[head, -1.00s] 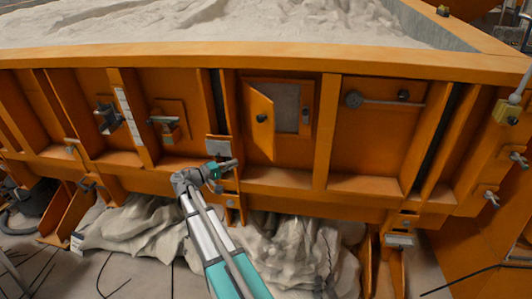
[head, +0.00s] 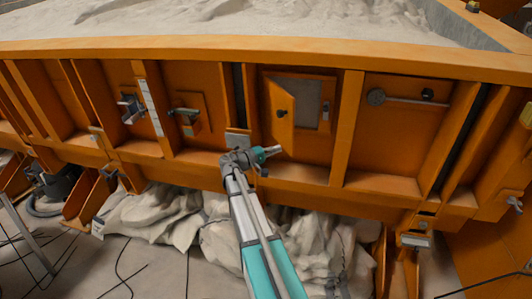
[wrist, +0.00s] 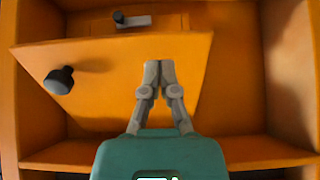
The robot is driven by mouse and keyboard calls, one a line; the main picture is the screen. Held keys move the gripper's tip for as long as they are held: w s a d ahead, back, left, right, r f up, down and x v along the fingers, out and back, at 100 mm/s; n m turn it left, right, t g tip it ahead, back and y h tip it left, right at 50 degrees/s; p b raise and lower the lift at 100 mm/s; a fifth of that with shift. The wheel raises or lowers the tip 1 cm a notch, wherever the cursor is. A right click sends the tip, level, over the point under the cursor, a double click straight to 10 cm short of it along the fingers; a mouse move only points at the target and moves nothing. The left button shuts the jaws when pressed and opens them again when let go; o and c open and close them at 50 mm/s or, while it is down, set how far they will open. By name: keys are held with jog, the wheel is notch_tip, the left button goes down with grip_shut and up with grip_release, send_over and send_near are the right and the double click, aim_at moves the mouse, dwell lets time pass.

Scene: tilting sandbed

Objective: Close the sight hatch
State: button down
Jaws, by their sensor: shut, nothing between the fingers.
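The sight hatch door (head: 282,115) is an orange flap with a black knob (head: 281,113). It stands ajar, swung out to the left of a grey opening (head: 306,98) in the orange side wall. A small latch (head: 325,111) is at the opening's right. My gripper (head: 276,151) is just below the door's lower edge in the head view, pointing right. In the wrist view its fingers (wrist: 159,68) are shut and empty, overlapping the orange door (wrist: 110,60); contact cannot be told. The door's knob (wrist: 59,80) is left of the fingers.
Upright orange ribs (head: 347,130) flank the hatch bay. A round fitting with a rod (head: 405,98) is on the panel to the right. Clamps (head: 131,108) sit to the left. Pale draped sheeting (head: 300,245) hangs beneath the wall.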

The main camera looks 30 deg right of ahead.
aim_at(290, 144)
jog(key=shift+s+d+r, duration=0.15)
jog(key=shift+d, duration=0.85)
jog(key=shift+s+d+r, duration=0.1)
jog(key=shift+s+d, duration=0.05)
jog(key=shift+d, duration=0.8)
